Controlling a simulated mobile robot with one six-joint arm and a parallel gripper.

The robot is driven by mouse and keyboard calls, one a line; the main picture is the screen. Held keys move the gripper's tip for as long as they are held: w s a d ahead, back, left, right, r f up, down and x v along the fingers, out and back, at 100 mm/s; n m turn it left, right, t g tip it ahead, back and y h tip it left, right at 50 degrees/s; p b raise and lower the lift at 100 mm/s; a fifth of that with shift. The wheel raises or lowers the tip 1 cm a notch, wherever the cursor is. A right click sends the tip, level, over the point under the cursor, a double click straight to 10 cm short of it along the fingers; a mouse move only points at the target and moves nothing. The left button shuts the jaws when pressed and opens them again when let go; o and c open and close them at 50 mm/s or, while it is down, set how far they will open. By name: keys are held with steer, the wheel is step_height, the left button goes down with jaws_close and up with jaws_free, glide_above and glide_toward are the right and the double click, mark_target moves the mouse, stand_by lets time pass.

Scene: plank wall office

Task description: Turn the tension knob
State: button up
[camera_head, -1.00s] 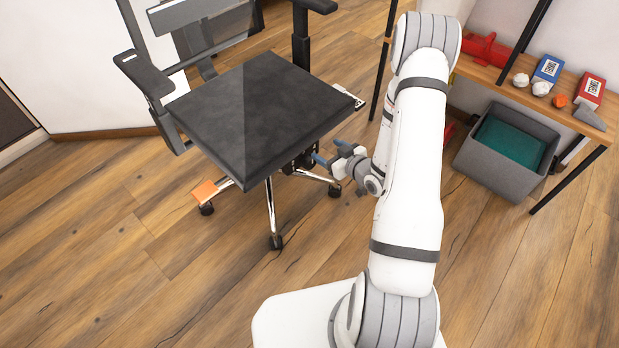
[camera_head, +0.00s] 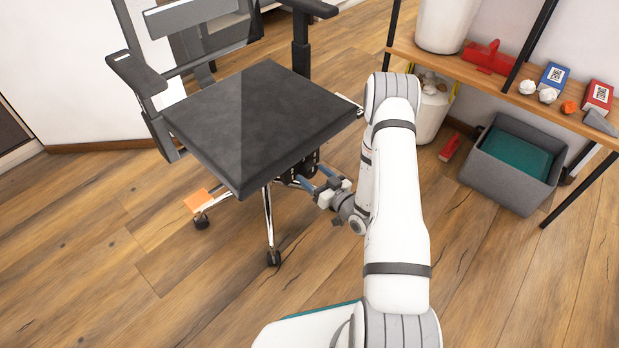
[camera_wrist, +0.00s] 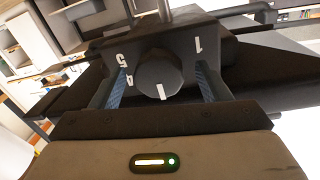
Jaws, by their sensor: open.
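The tension knob (camera_wrist: 160,75) is a round dark knob with a white pointer line, under the seat of the black office chair (camera_head: 262,115). In the wrist view white digits 5, 4 and 1 stand around it, and the pointer is at the lower middle. My gripper (camera_head: 306,178) is open beside the underside of the chair in the head view. In the wrist view its two blue-lined fingers (camera_wrist: 160,88) stand left and right of the knob, with gaps that look small; I cannot tell if either touches. The seat hides the knob in the head view.
A wooden shelf (camera_head: 460,70) at the right holds a red tool, boxes and crumpled paper. A grey bin (camera_head: 500,180) and a white bucket (camera_head: 428,115) stand below it. An orange pad (camera_head: 197,201) is at a chair leg. Floor is clear in front.

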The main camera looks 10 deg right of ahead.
steer(key=shift+w+a, duration=0.15)
steer(key=shift+w, duration=0.1)
